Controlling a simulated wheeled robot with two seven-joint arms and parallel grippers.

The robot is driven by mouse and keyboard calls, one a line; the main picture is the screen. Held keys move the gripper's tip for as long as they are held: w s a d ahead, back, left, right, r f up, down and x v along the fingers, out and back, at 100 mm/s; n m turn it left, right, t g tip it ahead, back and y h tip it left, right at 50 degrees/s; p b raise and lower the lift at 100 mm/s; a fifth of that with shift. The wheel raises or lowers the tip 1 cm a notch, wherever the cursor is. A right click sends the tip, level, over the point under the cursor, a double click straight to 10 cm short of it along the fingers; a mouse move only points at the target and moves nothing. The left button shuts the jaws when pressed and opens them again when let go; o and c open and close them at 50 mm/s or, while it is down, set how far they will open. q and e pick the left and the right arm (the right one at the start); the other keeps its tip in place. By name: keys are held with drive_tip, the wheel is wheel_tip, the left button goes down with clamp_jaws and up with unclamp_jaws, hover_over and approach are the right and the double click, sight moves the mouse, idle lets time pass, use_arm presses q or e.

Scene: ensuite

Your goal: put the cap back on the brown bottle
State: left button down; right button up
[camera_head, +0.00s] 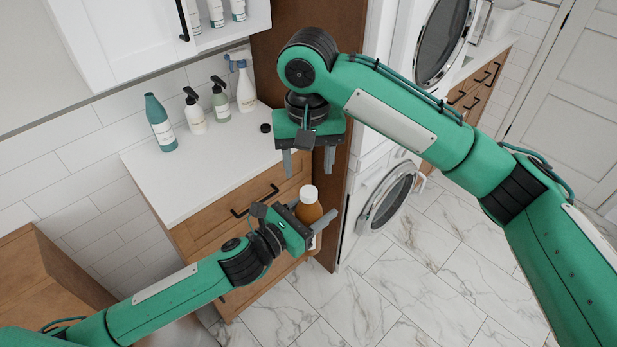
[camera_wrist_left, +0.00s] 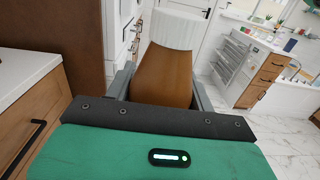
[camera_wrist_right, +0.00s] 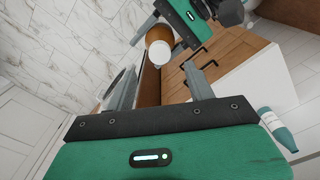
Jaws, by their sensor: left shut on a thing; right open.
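The brown bottle (camera_head: 308,213) is held upright by my left gripper (camera_head: 303,220), which is shut around its body in front of the counter drawers. A white ribbed cap (camera_wrist_left: 178,28) sits on the bottle's top in the left wrist view; I cannot tell how tightly. The cap's round white top (camera_wrist_right: 160,52) faces the camera in the right wrist view. My right gripper (camera_head: 308,162) is open and empty, fingers pointing down, above the bottle and apart from it. In the right wrist view the bottle lies beyond the two open fingers.
A small dark round piece (camera_head: 265,128) lies on the white counter (camera_head: 190,178). A teal bottle (camera_head: 160,125), two pump bottles (camera_head: 195,115) and a spray bottle (camera_head: 245,90) stand behind. A brown panel (camera_head: 345,180) and a washer (camera_head: 390,195) are to the right. Open floor lies in front.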

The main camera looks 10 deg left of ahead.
drive_tip(key=shift+r, duration=2.7)
drive_tip(key=shift+f, duration=0.1)
